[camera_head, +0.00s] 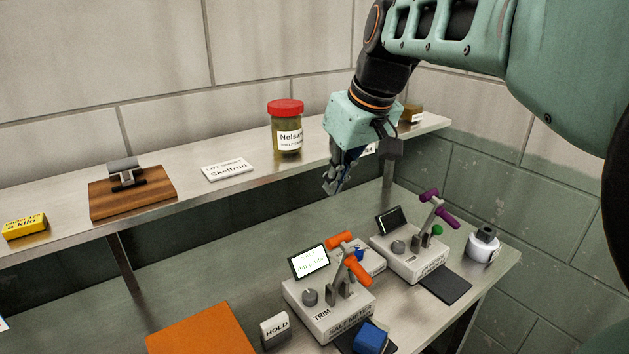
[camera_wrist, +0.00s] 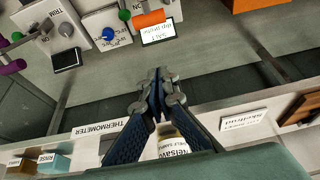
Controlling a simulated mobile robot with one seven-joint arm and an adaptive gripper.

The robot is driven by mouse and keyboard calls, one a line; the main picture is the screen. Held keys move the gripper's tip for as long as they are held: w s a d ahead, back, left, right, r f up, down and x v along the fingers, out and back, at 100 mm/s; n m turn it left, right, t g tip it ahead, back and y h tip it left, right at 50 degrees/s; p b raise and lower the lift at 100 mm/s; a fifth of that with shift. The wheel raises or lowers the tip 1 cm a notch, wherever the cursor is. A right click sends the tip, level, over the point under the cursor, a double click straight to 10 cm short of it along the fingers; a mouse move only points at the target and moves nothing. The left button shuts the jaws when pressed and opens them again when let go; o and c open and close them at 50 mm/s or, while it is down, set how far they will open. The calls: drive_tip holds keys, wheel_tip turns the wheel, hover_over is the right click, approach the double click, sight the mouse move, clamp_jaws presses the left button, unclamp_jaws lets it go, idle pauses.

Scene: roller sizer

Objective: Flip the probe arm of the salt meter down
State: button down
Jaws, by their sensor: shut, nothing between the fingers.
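The salt meter (camera_head: 322,318) is a white box on the lower counter, with a lit screen (camera_head: 309,261), a grey knob (camera_head: 310,297) and labels TRIM and SALT METER. Its probe arm (camera_head: 347,283) is a grey lever with an orange crossbar handle (camera_head: 358,271), standing raised and tilted. In the wrist view the orange handle (camera_wrist: 150,19) and the screen (camera_wrist: 158,36) show at the top edge. My gripper (camera_head: 334,184) is shut and empty, pointing down in front of the shelf, apart from the meter. Its fingertips (camera_wrist: 157,92) meet in the wrist view.
A similar meter with a purple handle (camera_head: 447,218) stands behind to the right. A blue block (camera_head: 371,337) sits before the salt meter, a HOLD block (camera_head: 275,330) and an orange panel (camera_head: 200,332) to its left. The shelf holds a red-lidded jar (camera_head: 286,125) near my gripper.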

drive_tip(key=shift+d, duration=0.1)
wheel_tip(320, 180, down, 10)
drive_tip(key=shift+r, duration=0.25)
idle(0.6)
